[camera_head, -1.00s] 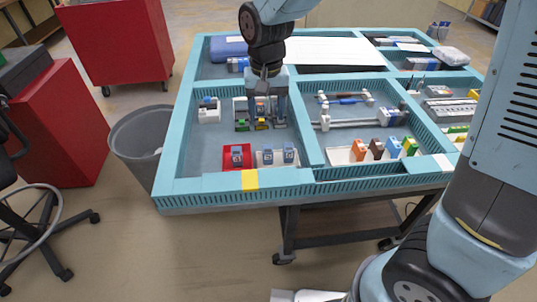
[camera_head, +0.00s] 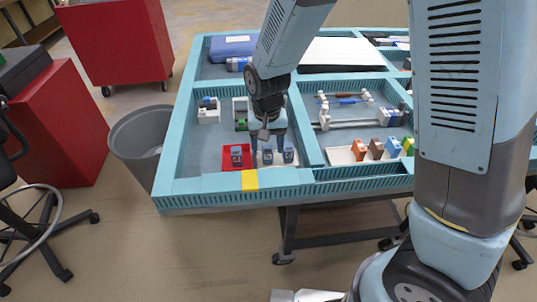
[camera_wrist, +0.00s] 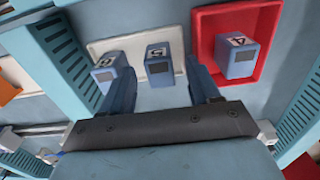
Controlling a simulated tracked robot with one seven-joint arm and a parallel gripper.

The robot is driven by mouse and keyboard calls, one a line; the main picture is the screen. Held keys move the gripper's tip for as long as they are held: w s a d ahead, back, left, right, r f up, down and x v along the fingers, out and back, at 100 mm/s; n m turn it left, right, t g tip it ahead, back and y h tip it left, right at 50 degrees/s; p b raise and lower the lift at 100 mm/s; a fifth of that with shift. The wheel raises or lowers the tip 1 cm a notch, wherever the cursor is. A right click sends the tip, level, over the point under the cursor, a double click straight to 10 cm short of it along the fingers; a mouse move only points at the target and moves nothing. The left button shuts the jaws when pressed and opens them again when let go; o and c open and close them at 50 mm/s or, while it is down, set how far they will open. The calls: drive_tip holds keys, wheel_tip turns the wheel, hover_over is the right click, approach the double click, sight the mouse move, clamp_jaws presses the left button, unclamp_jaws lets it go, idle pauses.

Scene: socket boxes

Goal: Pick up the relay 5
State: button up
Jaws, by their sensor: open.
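Relay 5 (camera_wrist: 158,66) is a small blue-grey block with a white number label, on a white tray (camera_wrist: 100,47). In the head view relay 5 (camera_head: 267,157) shows just below my gripper (camera_head: 267,147). In the wrist view my gripper (camera_wrist: 162,72) is open, with one finger on each side of relay 5. No contact shows. A second blue-grey relay (camera_wrist: 110,74) stands on the white tray beside the left finger, its number hard to read. Relay 4 (camera_wrist: 238,55) stands in a red tray (camera_wrist: 212,25) on the right.
The light blue divided table (camera_head: 210,184) has slotted compartment walls close to the trays. A white block (camera_head: 209,114) stands at the compartment's back left. Orange and brown blocks (camera_head: 357,148) lie in the compartment to the right. Bare grey floor lies left of the red tray.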

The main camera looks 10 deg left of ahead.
drive_tip(key=shift+f, duration=1.05)
drive_tip(key=shift+c, duration=0.3)
clamp_jaws()
drive_tip(key=shift+r, duration=0.1)
